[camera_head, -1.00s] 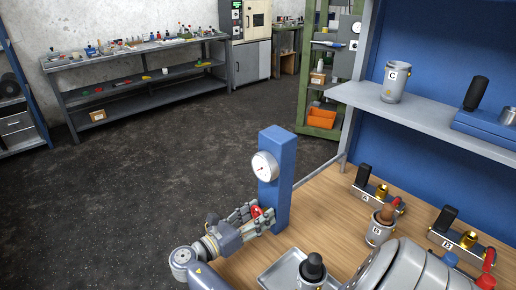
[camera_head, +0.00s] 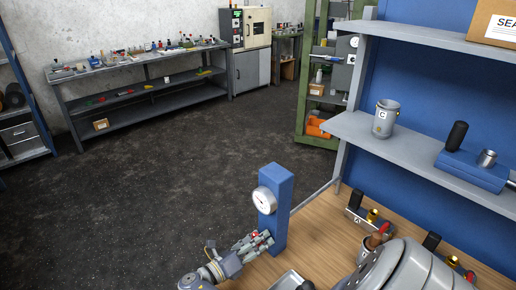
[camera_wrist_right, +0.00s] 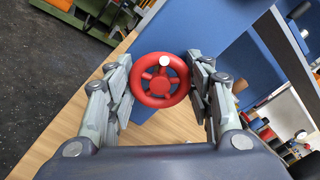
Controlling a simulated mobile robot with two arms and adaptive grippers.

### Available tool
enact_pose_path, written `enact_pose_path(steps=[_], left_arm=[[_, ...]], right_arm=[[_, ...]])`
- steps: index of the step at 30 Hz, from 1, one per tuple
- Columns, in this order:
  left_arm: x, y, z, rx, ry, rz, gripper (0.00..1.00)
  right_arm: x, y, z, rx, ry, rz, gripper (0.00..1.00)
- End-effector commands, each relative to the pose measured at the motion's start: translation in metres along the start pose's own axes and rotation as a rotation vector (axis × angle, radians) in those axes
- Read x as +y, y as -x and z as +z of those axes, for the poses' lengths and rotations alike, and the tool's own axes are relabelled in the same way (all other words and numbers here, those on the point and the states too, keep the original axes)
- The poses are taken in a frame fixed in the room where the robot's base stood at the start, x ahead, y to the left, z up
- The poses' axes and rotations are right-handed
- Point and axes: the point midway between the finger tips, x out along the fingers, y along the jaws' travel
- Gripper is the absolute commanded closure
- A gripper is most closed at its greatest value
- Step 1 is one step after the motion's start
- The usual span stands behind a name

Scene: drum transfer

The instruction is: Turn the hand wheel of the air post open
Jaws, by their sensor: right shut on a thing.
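The air post (camera_head: 279,228) is a blue upright post at the wooden bench's left edge, with a round white gauge (camera_head: 264,201) on its face. Its red hand wheel (camera_wrist_right: 160,87) fills the middle of the right wrist view, spokes and a white-tipped handle showing. In the head view the wheel is mostly hidden by my fingers. My right gripper (camera_head: 259,242) is at the post below the gauge, shut on the wheel, with fingers on both sides of the rim. My left gripper is not in view.
A grey shelf (camera_head: 415,150) above the bench holds a grey cup marked C (camera_head: 386,119) and a blue block (camera_head: 472,169). The floor to the left is clear.

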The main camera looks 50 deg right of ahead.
Motion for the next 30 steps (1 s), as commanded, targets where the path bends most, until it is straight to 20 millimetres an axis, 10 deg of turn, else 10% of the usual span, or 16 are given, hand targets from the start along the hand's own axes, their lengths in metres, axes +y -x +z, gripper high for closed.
enact_pose_path(steps=[19,20,22,30], left_arm=[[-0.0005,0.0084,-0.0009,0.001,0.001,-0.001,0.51],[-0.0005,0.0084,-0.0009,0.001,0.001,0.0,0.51],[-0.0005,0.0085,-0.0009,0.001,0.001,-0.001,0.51],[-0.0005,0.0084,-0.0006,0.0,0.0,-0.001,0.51]], right_arm=[[-0.0008,-0.0021,0.0022,-0.004,0.053,-0.005,0.76],[-0.0008,-0.0021,0.0022,-0.004,0.053,-0.005,0.45],[-0.0007,-0.0019,0.0019,-0.003,0.053,-0.005,0.31],[-0.0003,-0.0009,0.0009,-0.002,0.054,-0.002,0.31]])
